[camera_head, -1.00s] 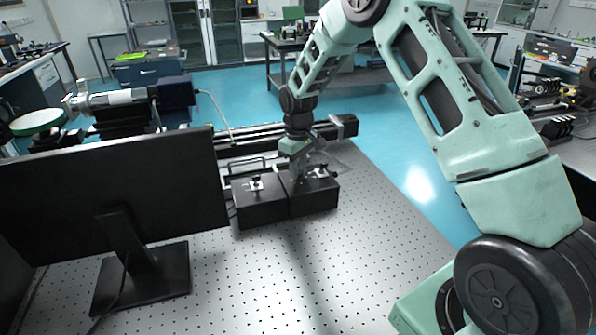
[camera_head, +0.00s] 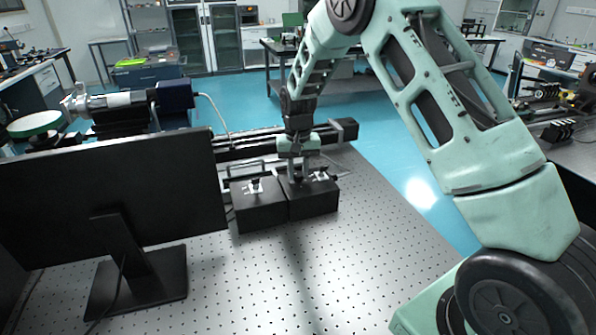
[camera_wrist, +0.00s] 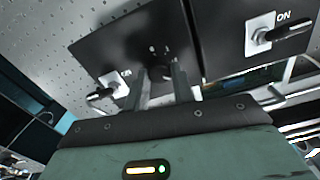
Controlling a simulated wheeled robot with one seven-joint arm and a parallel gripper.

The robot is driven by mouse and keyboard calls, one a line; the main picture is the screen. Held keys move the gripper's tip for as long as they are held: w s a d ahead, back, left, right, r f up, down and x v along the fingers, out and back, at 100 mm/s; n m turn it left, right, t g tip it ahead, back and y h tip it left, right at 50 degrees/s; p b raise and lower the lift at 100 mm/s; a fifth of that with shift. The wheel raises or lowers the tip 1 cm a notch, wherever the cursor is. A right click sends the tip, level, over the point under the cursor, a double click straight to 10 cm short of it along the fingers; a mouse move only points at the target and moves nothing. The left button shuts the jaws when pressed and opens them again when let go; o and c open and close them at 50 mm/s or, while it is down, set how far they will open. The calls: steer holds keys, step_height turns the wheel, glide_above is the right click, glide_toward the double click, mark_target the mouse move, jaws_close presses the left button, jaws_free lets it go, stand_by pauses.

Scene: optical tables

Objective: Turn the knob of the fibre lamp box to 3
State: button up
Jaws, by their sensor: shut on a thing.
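Two black boxes stand side by side on the perforated optical table. My gripper (camera_head: 298,176) points down at the top of the right box (camera_head: 316,204). In the wrist view this box (camera_wrist: 118,42) is on the left, and my gripper (camera_wrist: 160,76) is shut on a dark round knob (camera_wrist: 157,73) on its panel. Small pale marks show beside the knob; I cannot read the numbers or the pointer. The fingers hide part of the knob. A lever switch on a white plate (camera_wrist: 111,86) sits on the same panel.
The other black box (camera_head: 260,216) has its own switch plate (camera_wrist: 260,34) marked ON. A monitor (camera_head: 110,195) stands at the left. A long black rail (camera_head: 235,148) runs behind the boxes. The table in front (camera_head: 300,270) is clear.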

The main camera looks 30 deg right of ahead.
mark_target(298, 174)
stand_by(0.3)
steer(key=o, duration=1)
step_height(298, 174, up, 18)
steer(key=b, duration=0.3)
steer(key=shift+f, duration=0.25)
